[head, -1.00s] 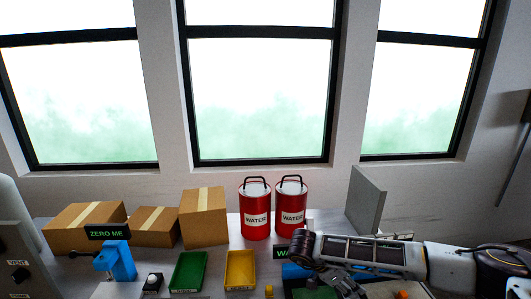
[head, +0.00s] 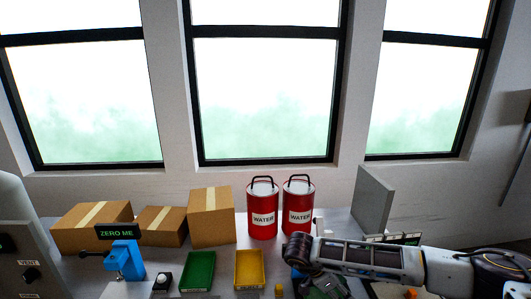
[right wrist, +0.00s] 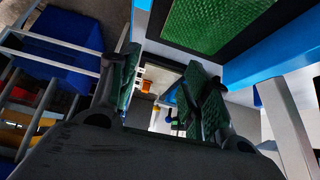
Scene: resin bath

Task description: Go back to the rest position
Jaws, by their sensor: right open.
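My right arm comes in from the right in the head view, low over the bench, with its right gripper (head: 325,287) at the bottom edge, partly cut off. In the right wrist view the two green-padded fingers of the right gripper (right wrist: 165,92) stand apart with nothing between them. My left gripper is in neither view.
Two red water cans (head: 263,212) stand at the back near cardboard boxes (head: 211,218). A green tray (head: 198,270), a yellow tray (head: 249,268) and a blue device (head: 126,262) under a "ZERO ME" sign are in front. A grey panel (head: 373,205) stands right.

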